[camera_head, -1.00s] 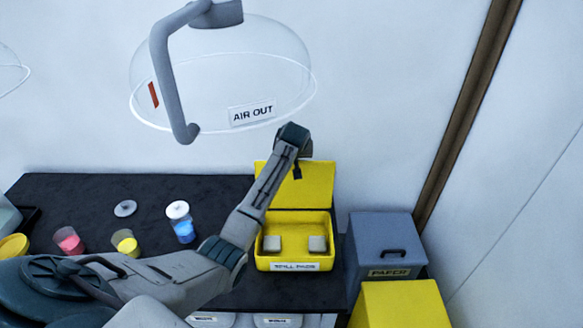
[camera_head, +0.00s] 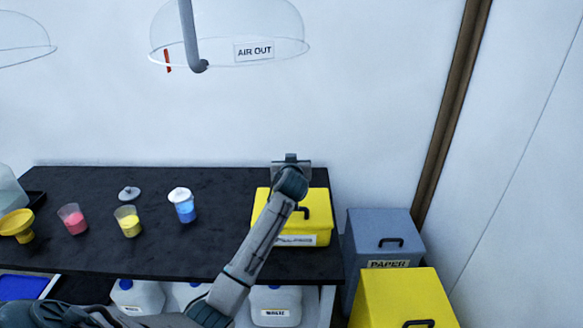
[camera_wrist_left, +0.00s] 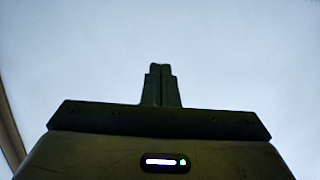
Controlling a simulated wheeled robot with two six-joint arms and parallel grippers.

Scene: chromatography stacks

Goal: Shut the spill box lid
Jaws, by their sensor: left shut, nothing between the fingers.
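The yellow spill box (camera_head: 318,240) stands at the right end of the black bench. Its yellow lid (camera_head: 318,200), with a dark handle (camera_head: 304,211), lies down flat over the box, so the pads inside are hidden. My left arm crosses in front of the lid's left and middle part. My left gripper (camera_head: 291,156) is beyond the lid's back edge, pointing toward the white wall. Its fingers are together and empty in the left wrist view (camera_wrist_left: 160,68), with only pale wall ahead. Whether my wrist touches the lid cannot be told. My right gripper is not in view.
Pink, yellow and blue cups stand on the bench (camera_head: 90,258) to the left, near a loose white cap (camera_head: 129,193) and a yellow funnel (camera_head: 18,226). A grey paper bin (camera_head: 385,225) and a yellow bin (camera_head: 405,300) stand at right. A clear dome (camera_head: 228,35) hangs above.

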